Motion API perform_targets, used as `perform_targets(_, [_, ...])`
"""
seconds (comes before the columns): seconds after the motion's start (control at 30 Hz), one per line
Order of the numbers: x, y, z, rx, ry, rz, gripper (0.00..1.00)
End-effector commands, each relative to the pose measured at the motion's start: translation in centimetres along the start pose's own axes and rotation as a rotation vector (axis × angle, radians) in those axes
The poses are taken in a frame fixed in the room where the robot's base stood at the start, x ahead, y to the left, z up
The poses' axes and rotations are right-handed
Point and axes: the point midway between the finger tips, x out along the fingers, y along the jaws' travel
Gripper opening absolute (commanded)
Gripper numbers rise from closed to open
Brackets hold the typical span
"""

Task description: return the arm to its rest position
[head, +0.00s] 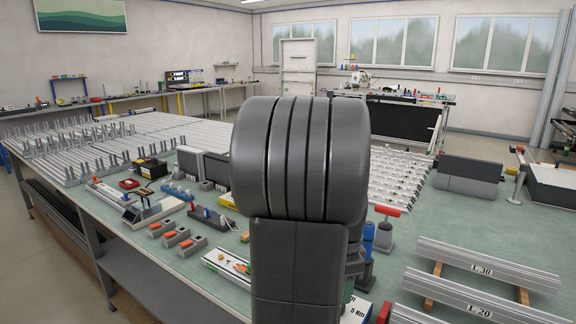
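My arm (300,190) stands in the middle of the head view as a thick dark grey upright link with a ribbed, rounded joint on top. It hides the part of the green workbench (505,233) behind it. My gripper does not show in the head view, so I cannot see its fingers or whether it holds anything.
Close left of my arm are orange-topped grey blocks (176,238), a small white tray (225,265) and dark grey boxes. Close right stand a red-handled tool (387,211) and a blue-topped post (369,235). Aluminium profiles (487,265) lie farther right. Bare green surface shows at right.

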Motion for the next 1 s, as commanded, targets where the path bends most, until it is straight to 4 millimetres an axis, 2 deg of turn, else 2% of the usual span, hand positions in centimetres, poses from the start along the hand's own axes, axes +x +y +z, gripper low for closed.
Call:
perform_targets(0.03, [1.2,0.1,0.1,0.000,-0.002,0.006,0.51])
perform_targets(0.3, [6.6,0.1,0.1,0.000,-0.003,0.006,0.51])
perform_targets(0.37, [6.2,0.0,0.0,-0.057,0.000,0.000,0.51])
perform_targets(1.0, [6.1,0.0,0.0,-0.582,0.000,0.000,0.51])
